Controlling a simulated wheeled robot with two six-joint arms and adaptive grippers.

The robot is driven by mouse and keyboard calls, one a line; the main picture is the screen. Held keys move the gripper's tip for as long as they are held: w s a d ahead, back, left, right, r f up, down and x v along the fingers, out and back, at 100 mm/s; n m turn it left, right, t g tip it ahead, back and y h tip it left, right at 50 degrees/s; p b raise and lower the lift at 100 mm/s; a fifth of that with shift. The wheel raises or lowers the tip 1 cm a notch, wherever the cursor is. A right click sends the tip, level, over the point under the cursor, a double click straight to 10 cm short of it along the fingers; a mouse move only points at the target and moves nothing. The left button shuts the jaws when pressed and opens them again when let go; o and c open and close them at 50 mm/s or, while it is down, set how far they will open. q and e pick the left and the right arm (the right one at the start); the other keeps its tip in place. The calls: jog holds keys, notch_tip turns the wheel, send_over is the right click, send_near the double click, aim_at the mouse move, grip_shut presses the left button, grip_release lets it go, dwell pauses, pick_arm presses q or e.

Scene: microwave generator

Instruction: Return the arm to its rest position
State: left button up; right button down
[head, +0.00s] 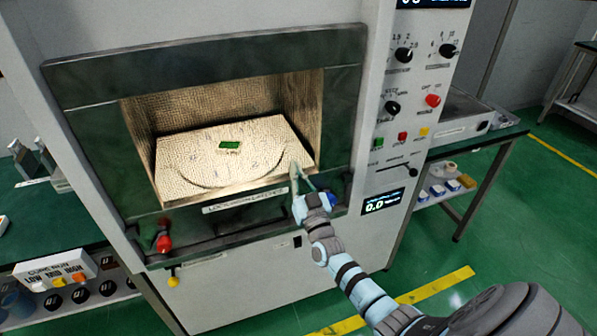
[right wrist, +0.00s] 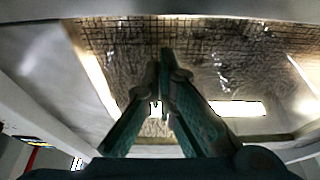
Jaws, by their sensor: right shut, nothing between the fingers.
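My right arm reaches up from the bottom right in the head view. Its gripper (head: 298,178) is at the front edge of the microwave generator's open chamber, near the right end of the sill. In the right wrist view the gripper's fingers (right wrist: 160,65) are together with nothing between them, in front of the meshed chamber interior. The microwave generator (head: 225,300) is a large grey cabinet with a dark green frame (head: 200,60) around the chamber. A small item with a green top (head: 229,145) lies on the chamber floor (head: 190,140), apart from my gripper. My left gripper is out of view.
A control panel (head: 385,150) with knobs and buttons stands right of the chamber. A red-knobbed handle (head: 164,242) sticks out at lower left. Side tables stand left (head: 30,225) and right (head: 480,135). Green floor is open at the right.

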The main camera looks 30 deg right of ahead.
jog(key=r+v, duration=0.1)
jog(key=v, duration=0.9)
jog(key=s+a+f+n+g+y, duration=0.1)
jog(key=s+f+g, duration=0.2)
jog(key=f, duration=0.7)
jog(key=s+a+f+g+y, duration=0.1)
jog(key=s+f+g+y, duration=0.2)
jog(key=f, duration=0.7)
jog(key=s+a+f+n+g, duration=0.1)
jog(key=s+f+g, duration=0.3)
jog(key=f, duration=0.5)
jog(key=s+a+f+g, duration=0.1)
jog(key=s+f+g, duration=0.2)
jog(key=s, duration=0.7)
jog(key=s+a+f+g, duration=0.2)
jog(key=s+f, duration=0.5)
jog(key=s, duration=0.4)
jog(key=s+a+f+n+g, duration=0.1)
jog(key=s+f+g, duration=0.4)
jog(key=s, duration=0.6)
jog(key=shift+a+f, duration=0.15)
jog(key=shift+f, duration=0.35)
